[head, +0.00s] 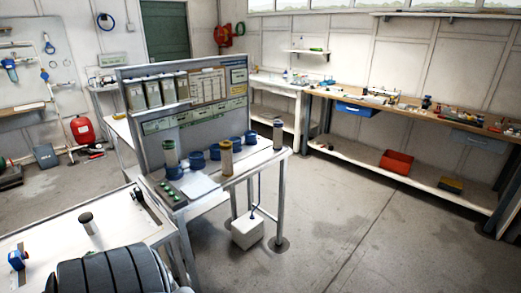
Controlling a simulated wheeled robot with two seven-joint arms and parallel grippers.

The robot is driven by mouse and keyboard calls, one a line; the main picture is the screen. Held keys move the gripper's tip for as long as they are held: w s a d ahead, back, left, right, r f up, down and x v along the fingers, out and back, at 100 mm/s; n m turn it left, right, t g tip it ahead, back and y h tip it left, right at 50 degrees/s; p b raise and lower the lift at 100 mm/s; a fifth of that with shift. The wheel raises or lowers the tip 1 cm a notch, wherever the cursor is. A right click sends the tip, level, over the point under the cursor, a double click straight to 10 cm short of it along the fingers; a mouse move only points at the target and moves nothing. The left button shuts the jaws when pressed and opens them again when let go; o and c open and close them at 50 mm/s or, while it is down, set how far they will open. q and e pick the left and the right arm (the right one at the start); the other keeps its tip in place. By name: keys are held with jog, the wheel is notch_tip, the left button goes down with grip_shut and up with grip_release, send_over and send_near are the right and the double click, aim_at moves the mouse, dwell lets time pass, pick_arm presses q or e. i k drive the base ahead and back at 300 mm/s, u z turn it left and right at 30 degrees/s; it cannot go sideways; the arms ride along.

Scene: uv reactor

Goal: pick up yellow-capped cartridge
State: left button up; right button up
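The yellow-capped cartridge (226,158) is most likely the upright cylinder with a yellowish top and tan body near the front edge of the workbench (255,161). A pale cylinder with a grey-green top (169,152) stands to its left, at a blue ring. A dark-topped cylinder (278,133) stands at the bench's right end. Neither of my grippers can be made out in the head view.
A nearer table (60,233) at lower left carries a dark-topped cylinder (88,223) and a small blue device (17,260). A white box (247,232) is on the floor under the bench. A long shelf bench runs along the right wall. The floor at lower right is clear.

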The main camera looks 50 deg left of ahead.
aim_at(226, 147)
jog(key=u, duration=0.05)
jog(key=i, duration=2.25)
jog(key=u, duration=0.9)
jog(key=i, duration=1.2)
jog(key=u, duration=1.6)
jog(key=i, duration=0.85)
jog(key=u, duration=0.55)
